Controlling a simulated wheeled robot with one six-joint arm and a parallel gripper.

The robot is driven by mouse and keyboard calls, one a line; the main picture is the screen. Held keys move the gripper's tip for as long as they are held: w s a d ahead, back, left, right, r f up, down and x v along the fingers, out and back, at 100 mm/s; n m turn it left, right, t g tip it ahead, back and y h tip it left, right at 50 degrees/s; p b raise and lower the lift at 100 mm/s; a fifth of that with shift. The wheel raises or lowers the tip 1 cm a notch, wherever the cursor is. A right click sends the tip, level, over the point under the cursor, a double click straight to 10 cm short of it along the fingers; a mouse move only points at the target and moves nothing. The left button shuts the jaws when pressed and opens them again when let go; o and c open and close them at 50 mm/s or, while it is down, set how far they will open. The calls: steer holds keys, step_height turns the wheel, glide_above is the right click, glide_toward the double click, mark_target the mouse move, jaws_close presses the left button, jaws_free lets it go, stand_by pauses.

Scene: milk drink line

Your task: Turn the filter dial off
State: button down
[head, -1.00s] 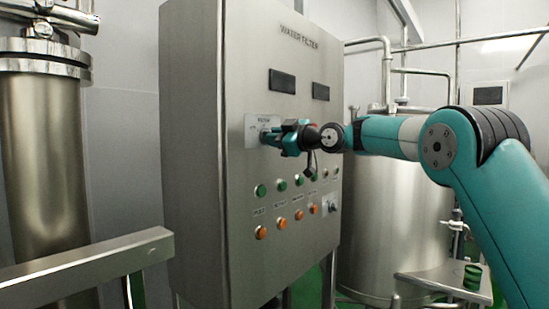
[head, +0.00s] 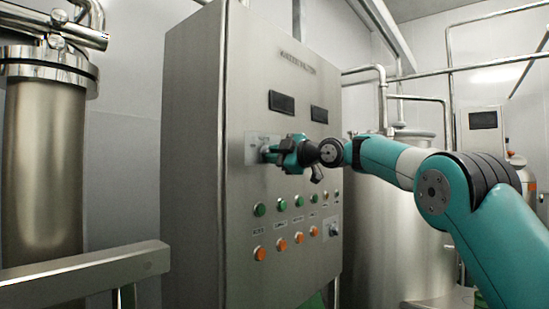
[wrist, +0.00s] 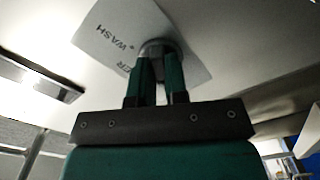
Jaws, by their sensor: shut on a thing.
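The filter dial (wrist: 158,46) is a round grey metal knob on a pale label plate (wrist: 112,36) on the steel cabinet front. In the wrist view the plate lies tilted, with "WASH" readable upside down; part of its lettering is hidden. My gripper (wrist: 160,62) is shut on the dial, one green finger on each side of it. In the head view my gripper (head: 271,153) reaches the plate (head: 251,148) from the right and hides most of the dial. Which mark the dial points to cannot be made out.
The cabinet (head: 285,130) has two dark displays above the dial and rows of green (head: 259,209) and orange (head: 259,254) buttons below. A metal rail (head: 90,275) runs at lower left. A steel tank (head: 375,225) stands behind my arm.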

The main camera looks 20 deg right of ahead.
steer(key=shift+a, duration=0.1)
steer(key=c, duration=1.1)
jaws_free()
steer(key=shift+c, duration=0.2)
steer(key=b+v, duration=0.7)
steer(key=v, duration=1)
steer(key=shift+s, duration=0.2)
